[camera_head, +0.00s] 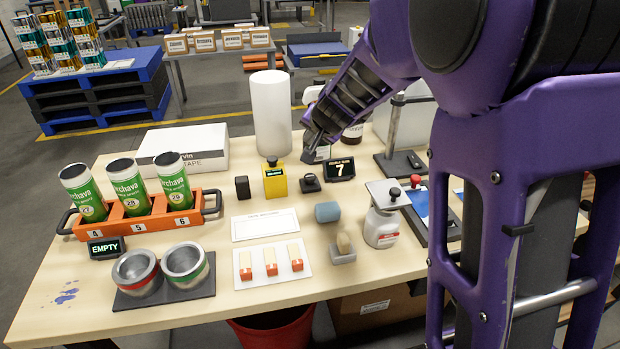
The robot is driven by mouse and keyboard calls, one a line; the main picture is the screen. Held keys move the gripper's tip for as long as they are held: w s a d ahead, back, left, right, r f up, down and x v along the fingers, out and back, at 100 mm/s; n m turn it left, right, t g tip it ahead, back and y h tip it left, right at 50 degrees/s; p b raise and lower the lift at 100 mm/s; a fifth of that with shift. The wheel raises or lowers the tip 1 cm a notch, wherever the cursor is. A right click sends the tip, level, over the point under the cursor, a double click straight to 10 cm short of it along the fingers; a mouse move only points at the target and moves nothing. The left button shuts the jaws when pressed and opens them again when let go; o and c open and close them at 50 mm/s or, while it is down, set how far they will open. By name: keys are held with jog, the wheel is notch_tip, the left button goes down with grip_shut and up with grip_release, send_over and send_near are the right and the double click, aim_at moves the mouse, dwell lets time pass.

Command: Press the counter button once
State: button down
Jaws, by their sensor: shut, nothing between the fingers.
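A small dark display (340,169) showing the number 7 stands on the table, right of the middle. A small black button-like piece with a round knob (310,183) sits just left of it and looks like the counter button. My gripper (308,154) is shut and empty. In the picture it appears just above this black piece, pointing down. I cannot tell the exact height or whether it touches anything.
A tall white roll (271,115) stands behind. An orange rack (140,222) with green cans is at left, with an "EMPTY" display (106,248) and metal cups (136,273) in front. A white bottle (381,226) and a blue pad device (420,207) are at right.

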aim_at(308, 175)
notch_tip(308, 175, down, 8)
jog(key=b, duration=0.7)
dwell(1.6)
jog(key=shift+f, duration=0.4)
jog(key=shift+f, duration=0.95)
dwell(0.7)
jog(key=shift+r, duration=0.15)
jog(key=shift+r+p, duration=1.25)
jog(key=shift+r, duration=0.1)
